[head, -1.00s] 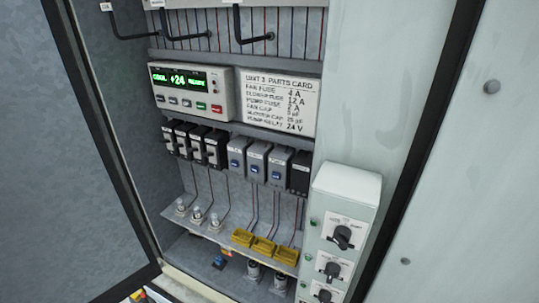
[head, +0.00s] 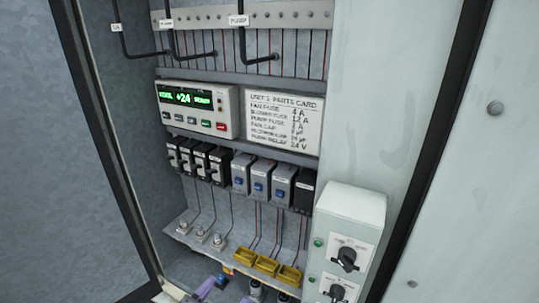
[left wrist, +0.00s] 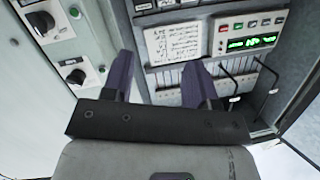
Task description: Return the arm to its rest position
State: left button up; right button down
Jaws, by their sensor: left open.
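My left gripper (left wrist: 160,72) shows in the left wrist view with its two purple fingers spread wide and nothing between them. It points toward the open cabinet, whose contents appear upside down in that view. The fingers look apart from the panel parts behind them. In the head view, a small purple shape at the bottom edge may be one of its fingertips; the rest of the arm is out of that frame. My right gripper is in neither view.
The cabinet holds a green-lit controller (head: 197,110), a parts card (head: 283,121), several breakers and relays, and yellow holders (head: 266,265). A pale knob box (head: 348,205) juts out at right. The open door (head: 40,150) stands at left. Black hooked rods (head: 262,57) protrude at top.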

pick_arm(q)
jog(key=s+a+f+n+g+y, duration=0.1)
jog(key=a+f+n+g, duration=0.1)
jog(key=a+f, duration=0.35)
jog(key=s+a+f+n+g+y, duration=0.1)
jog(key=a+f+n+y, duration=0.15)
jog(key=f, duration=0.65)
jog(key=s+a+f+g, duration=0.3)
jog(key=s+f+g, duration=0.1)
jog(key=s+f, duration=0.6)
jog(key=s+a+f+g+y, duration=0.1)
jog(key=s+a+f+g, duration=0.2)
jog(key=s+f, duration=0.8)
jog(key=shift+a+n+g, duration=0.15)
jog(key=shift+n+g, duration=0.3)
jog(key=shift+g, duration=0.05)
